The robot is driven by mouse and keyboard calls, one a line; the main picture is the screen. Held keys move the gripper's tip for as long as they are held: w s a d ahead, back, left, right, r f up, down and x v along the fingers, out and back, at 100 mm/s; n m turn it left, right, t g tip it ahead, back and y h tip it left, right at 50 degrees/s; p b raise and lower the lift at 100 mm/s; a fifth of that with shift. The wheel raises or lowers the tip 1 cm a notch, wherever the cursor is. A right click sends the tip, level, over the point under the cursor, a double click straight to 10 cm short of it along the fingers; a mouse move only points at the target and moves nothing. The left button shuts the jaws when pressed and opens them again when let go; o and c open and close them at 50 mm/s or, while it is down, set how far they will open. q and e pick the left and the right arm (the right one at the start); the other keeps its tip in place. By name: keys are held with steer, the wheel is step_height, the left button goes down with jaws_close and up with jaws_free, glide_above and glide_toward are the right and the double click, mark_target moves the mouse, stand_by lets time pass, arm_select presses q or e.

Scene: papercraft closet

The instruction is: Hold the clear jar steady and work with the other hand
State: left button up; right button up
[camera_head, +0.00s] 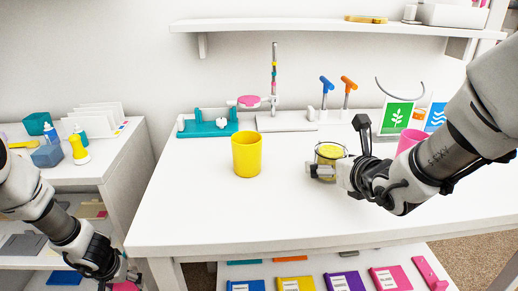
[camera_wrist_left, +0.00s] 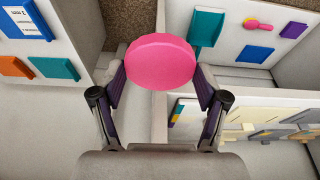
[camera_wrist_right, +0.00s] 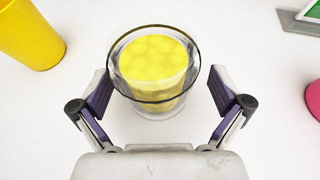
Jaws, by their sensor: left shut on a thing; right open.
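The clear jar (camera_head: 330,150) stands upright on the white table with yellow round contents. It also shows in the right wrist view (camera_wrist_right: 153,70). My right gripper (camera_head: 328,172) is open, with its fingers on either side of the jar's near part and small gaps between them and the glass. My left gripper (camera_wrist_left: 160,82) is shut on a pink round disc (camera_wrist_left: 160,62), which hides part of the fingertips. In the head view this gripper is low at the left, below the tabletop's level and off its left edge, with only a bit of pink visible.
A yellow cup (camera_head: 247,155) stands left of the jar. A pink cup (camera_head: 409,141) is partly hidden behind my right arm. A teal stand (camera_head: 208,124) and a grey post (camera_head: 274,80) are at the back. The table's front left (camera_head: 200,215) is clear.

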arm_select(q)
steer(key=shift+s+a+r, duration=0.1)
steer(key=shift+s+r, duration=0.2)
steer(key=shift+s, duration=0.05)
arm_select(e)
steer(key=shift+s+a+r, duration=0.15)
steer(key=shift+s+r, duration=0.3)
steer(key=shift+s, duration=0.1)
arm_select(q)
steer(key=shift+w, duration=0.1)
arm_select(e)
steer(key=shift+w+f, duration=0.1)
steer(key=shift+c, duration=1.3)
arm_select(q)
steer(key=shift+f, duration=0.15)
arm_select(e)
steer(key=shift+w, duration=0.1)
steer(key=c, duration=1.2)
arm_select(q)
step_height(320, 180, up, 4)
steer(key=p, duration=0.4)
step_height(320, 180, up, 15)
steer(key=p, duration=1.5)
steer(key=shift+r, duration=0.2)
arm_select(e)
step_height(320, 180, up, 28)
steer(key=shift+r, duration=0.1)
